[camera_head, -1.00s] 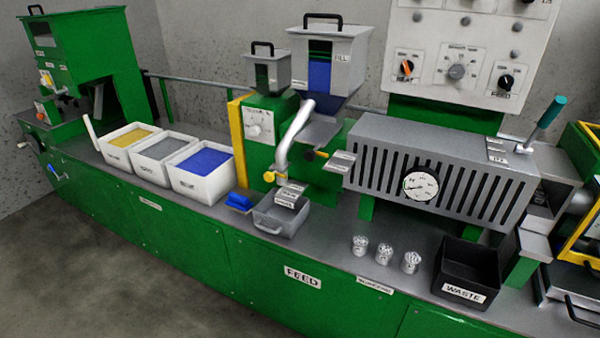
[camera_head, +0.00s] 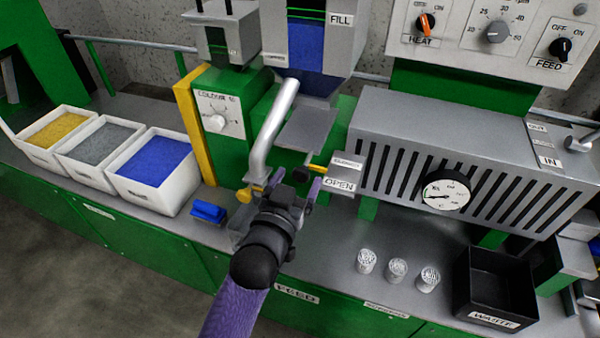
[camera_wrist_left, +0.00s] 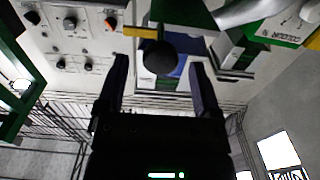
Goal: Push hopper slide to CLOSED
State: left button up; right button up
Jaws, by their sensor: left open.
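The hopper slide's black knob (camera_head: 301,174) sits below the blue-filled hopper (camera_head: 315,45), with a short yellow rod (camera_head: 317,168) beside it. To its right are a CLOSED plate (camera_head: 347,162) and an OPEN plate (camera_head: 339,185). My left gripper (camera_head: 294,187) is open at the knob, its purple fingers pointing up toward it. In the left wrist view the round black knob (camera_wrist_left: 160,58) shows between the two open fingers (camera_wrist_left: 160,85), with the yellow rod (camera_wrist_left: 140,32) above it. I cannot tell whether a finger touches it. My right gripper is out of view.
A silver pipe (camera_head: 270,130) with a yellow valve handle (camera_head: 246,194) stands close left of my gripper. The slotted grey housing (camera_head: 470,130) is at right. Several white bins, such as the blue-filled one (camera_head: 150,185), stand left. Metal cups (camera_head: 397,271) and a black WASTE bin (camera_head: 495,285) sit at lower right.

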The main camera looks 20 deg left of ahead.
pick_arm(q)
jog(key=shift+w, duration=1.2)
grip_shut()
